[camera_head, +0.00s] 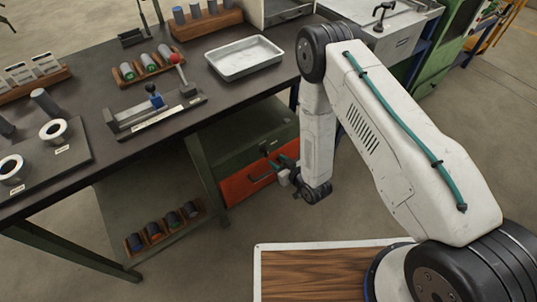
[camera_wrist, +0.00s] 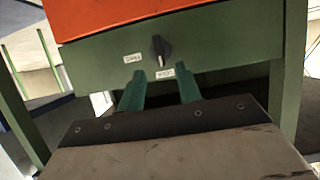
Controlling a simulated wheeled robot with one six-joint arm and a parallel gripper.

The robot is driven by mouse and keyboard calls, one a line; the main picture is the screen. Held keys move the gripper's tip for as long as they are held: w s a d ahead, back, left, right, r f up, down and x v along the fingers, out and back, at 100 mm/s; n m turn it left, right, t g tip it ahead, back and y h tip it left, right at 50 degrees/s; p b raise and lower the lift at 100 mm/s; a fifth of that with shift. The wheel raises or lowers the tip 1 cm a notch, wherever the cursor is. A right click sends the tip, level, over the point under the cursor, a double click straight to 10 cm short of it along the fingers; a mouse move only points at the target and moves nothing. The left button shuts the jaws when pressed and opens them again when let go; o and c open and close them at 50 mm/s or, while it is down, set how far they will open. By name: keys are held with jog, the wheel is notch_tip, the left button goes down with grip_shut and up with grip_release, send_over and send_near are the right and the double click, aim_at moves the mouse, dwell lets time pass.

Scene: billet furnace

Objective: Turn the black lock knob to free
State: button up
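The black lock knob (camera_wrist: 160,47) sits on the green front panel, beside the orange drawer front (camera_wrist: 120,12) in the wrist view. It has a lighter pointer strip. Two small white labels sit by it: one to its left (camera_wrist: 133,57) and one below it (camera_wrist: 165,73); their text is too small to read surely. In the head view the knob (camera_head: 264,150) is a small dark spot above the orange drawer. My gripper (camera_wrist: 160,74) has its two green fingers apart with nothing between them. The fingertips point at the panel near the knob, which appears beyond them; contact is not visible.
The green cabinet stands under the dark workbench (camera_head: 110,165), whose leg (camera_head: 207,185) is left of my gripper. A clamp fixture (camera_head: 155,110) and a metal tray (camera_head: 245,57) are on top. A lower shelf (camera_head: 120,205) holds a rack of rolls. Open floor lies in front.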

aim_at(268, 154)
jog(key=x, duration=0.7)
grip_shut()
